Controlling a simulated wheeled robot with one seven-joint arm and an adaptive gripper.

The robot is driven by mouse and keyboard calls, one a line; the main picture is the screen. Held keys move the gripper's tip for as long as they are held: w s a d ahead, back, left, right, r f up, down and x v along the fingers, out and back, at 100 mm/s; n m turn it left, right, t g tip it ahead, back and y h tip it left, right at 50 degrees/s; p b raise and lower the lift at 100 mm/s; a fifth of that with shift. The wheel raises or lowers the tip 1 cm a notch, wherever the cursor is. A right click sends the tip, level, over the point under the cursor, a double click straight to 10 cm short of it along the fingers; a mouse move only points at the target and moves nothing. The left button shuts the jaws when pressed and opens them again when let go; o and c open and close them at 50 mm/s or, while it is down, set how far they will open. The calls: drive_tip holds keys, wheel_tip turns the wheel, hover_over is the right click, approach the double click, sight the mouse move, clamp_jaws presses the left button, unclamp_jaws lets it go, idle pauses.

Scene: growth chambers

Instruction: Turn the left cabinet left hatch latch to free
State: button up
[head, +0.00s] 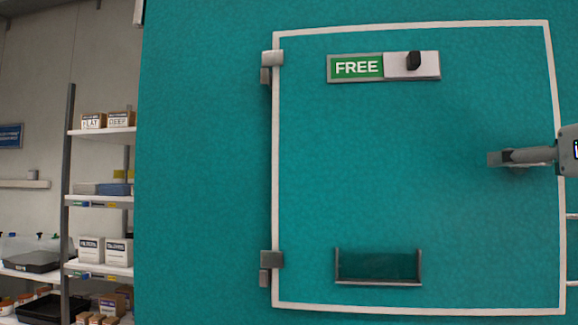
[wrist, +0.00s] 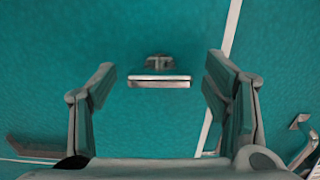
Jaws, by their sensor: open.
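The hatch (head: 430,210) is a teal panel with a white outline on the teal cabinet front (head: 205,160). Its latch, a pale horizontal bar (head: 494,159) on a darker mount, sits near the hatch's right edge. The wrist view shows the latch (wrist: 159,80) head-on, centred between my fingers, with its bar level. My gripper (wrist: 160,90) is open, one finger on each side of the latch, with clear gaps and no contact visible. In the head view my gripper (head: 525,155) comes in from the right and partly hides the latch.
A plate with a green FREE sign (head: 358,67) and a black knob (head: 413,61) is above on the hatch. A shallow holder (head: 378,281) is low on it. Hinges (head: 271,259) line its left side. Shelves with boxes (head: 104,249) stand at the far left.

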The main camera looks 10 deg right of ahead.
drive_tip(key=c, duration=1.2)
drive_tip(key=shift+o, duration=0.2)
drive_tip(key=shift+n, duration=0.3)
drive_tip(key=shift+a+f+n+b, duration=0.1)
drive_tip(key=shift+n+b, duration=2.15)
drive_tip(key=shift+n, duration=2.05)
drive_tip(key=shift+a+f+n+b, duration=0.1)
drive_tip(key=shift+n+b, duration=2.1)
drive_tip(key=shift+n, duration=2.1)
